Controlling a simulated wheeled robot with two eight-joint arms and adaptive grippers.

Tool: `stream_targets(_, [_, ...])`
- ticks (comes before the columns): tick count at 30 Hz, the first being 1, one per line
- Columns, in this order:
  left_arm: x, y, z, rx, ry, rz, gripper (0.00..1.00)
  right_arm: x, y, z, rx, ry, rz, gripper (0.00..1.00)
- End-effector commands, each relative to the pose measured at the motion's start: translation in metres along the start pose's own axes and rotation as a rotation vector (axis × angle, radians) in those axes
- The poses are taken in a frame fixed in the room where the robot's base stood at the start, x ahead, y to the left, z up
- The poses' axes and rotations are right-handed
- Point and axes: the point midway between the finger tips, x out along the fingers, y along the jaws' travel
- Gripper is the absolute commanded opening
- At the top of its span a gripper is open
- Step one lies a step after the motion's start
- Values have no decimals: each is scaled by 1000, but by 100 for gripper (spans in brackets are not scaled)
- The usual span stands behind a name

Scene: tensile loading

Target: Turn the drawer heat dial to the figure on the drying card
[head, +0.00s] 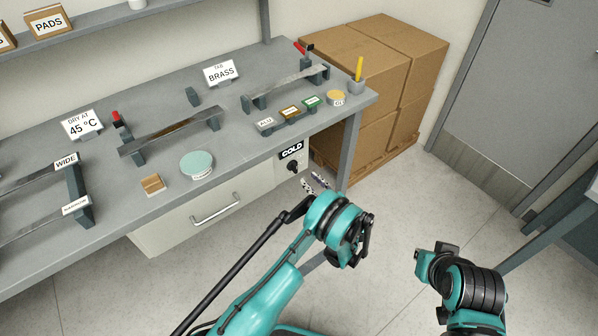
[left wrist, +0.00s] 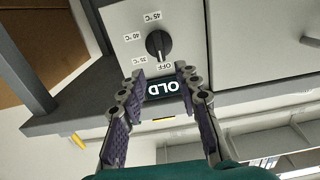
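The drying card (head: 83,124) on the bench reads "DRY AT 45 °C". The black heat dial (head: 293,167) is on the drawer unit's front, under a display (head: 291,150) reading "COLD". In the left wrist view, upside down, the dial (left wrist: 158,45) has marks OFF, 35, 40 and 45 °C around it. Its pointer appears to be toward OFF. My left gripper (head: 316,184) is just in front of the dial. In its wrist view the fingers (left wrist: 162,80) are spread apart and empty, short of the dial. Parts of my right arm show, but no right fingers.
The drawer handle (head: 216,208) is left of the dial. A bench leg (head: 349,150) stands to its right, with cardboard boxes (head: 385,80) beyond. Floor in front is clear.

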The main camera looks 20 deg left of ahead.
Motion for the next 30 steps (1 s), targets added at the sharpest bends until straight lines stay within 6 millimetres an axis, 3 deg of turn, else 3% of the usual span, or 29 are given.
stream_targets(5, [13,-2,6,-12,16,-4,33,5,0,3,0,0,0,0])
stream_targets(15, [65,-2,5,-10,14,-3,33,18,0,13,0,0,0,0])
stream_targets(27, [76,-1,3,-10,13,0,33,19,0,14,0,0,0,0])
stream_targets(30, [76,-1,3,-10,13,0,9,19,0,14,0,0,0,0])
